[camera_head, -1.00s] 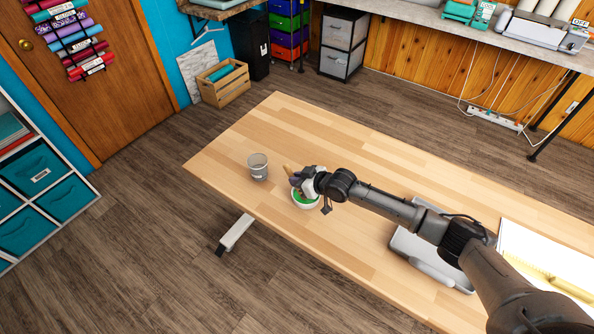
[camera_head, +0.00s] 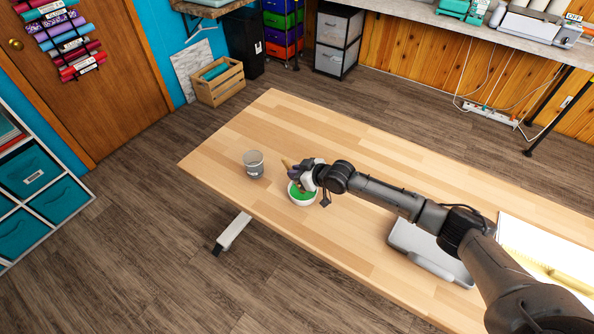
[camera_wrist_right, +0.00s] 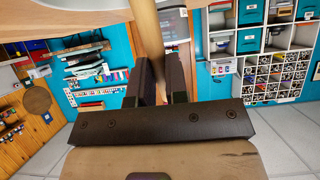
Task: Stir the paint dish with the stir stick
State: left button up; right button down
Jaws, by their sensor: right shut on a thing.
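The paint dish (camera_head: 301,200) is a small white bowl with green paint, standing on the wooden table. My right gripper (camera_head: 294,173) is over the dish and shut on the stir stick (camera_head: 286,163), a tan wooden stick whose upper end shows tilted to the left in the head view. The stick also shows upright between the fingers in the right wrist view (camera_wrist_right: 147,40). The gripper hides the stick's lower part, so I cannot tell how it meets the paint. My left gripper is not in view.
A clear grey cup (camera_head: 254,164) stands on the table (camera_head: 230,140) just left of the dish. A grey flat device (camera_head: 430,250) and white paper (camera_head: 540,245) lie on the right, under and beside my right arm. The table's far part is clear.

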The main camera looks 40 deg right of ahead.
aim_at(290, 166)
jog(key=shift+r, duration=0.1)
dwell(0.4)
jog(key=shift+r+p, duration=1.3)
jog(key=shift+r, duration=0.15)
notch_tip(290, 166, up, 3)
jog(key=shift+f+p, duration=0.15)
jog(key=shift+p, duration=1)
jog(key=shift+r+p, duration=0.95)
jog(key=shift+r, duration=0.2)
